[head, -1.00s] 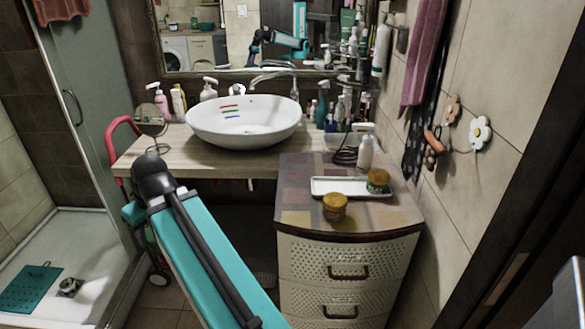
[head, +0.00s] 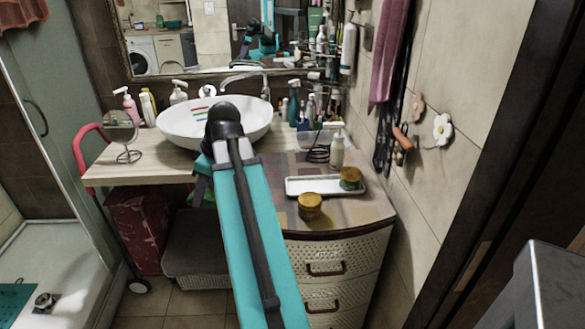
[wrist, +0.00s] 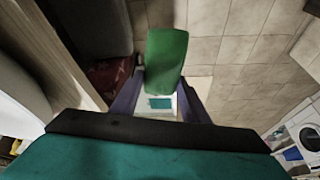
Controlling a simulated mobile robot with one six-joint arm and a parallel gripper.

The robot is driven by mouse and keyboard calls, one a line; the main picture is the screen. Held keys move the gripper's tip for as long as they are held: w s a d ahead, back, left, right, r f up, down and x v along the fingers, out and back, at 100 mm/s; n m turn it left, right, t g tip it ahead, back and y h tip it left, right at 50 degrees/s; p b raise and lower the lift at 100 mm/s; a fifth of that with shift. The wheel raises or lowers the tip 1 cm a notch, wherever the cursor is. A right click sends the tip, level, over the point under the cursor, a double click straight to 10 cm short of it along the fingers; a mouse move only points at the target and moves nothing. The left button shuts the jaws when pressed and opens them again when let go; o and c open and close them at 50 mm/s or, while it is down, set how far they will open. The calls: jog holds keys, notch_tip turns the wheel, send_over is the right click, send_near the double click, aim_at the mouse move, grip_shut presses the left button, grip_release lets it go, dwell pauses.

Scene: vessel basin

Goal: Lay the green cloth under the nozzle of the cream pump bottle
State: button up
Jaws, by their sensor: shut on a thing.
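The green cloth (wrist: 166,52) hangs in my gripper (wrist: 160,92) in the wrist view, between the two dark fingers, with tiled floor below. In the head view only a small green piece (head: 207,190) shows beside my arm, by the counter's front edge; my arm hides most of the gripper. The pale bottle (head: 337,150) with a pump top, which looks like the cream pump bottle, stands upright on the drawer cabinet behind the white tray. The cloth is apart from it, to its left and nearer the camera.
A dark coil (head: 317,154) lies left of the bottle. The basin (head: 180,128) and round mirror (head: 120,130) stand on the wooden counter (head: 110,170). The patterned cabinet top (head: 370,208) has bare room at the front right.

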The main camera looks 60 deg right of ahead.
jog(key=s+d+r+n, duration=0.1)
jog(key=s+d+r, duration=0.2)
jog(key=s+d, duration=0.2)
jog(key=s+d+r+n+y+p, duration=0.1)
jog(key=s+d+r, duration=0.3)
jog(key=s+d, duration=0.2)
jog(key=shift+s+n+p, duration=0.3)
jog(key=shift+s+n, duration=0.1)
jog(key=shift+s, duration=0.25)
jog(key=d+f+p, duration=0.1)
jog(key=d+p, duration=0.2)
jog(key=d, duration=1.1)
jog(key=shift+w+d+f, duration=0.25)
jog(key=shift+w+d, duration=0.15)
jog(key=shift+d, duration=0.1)
jog(key=shift+d+f+p, duration=0.25)
jog(key=shift+f+p, duration=0.1)
jog(key=shift+f, duration=0.5)
jog(key=shift+d+f+p, duration=0.25)
jog(key=shift+f+p, duration=0.1)
jog(key=shift+f, duration=0.6)
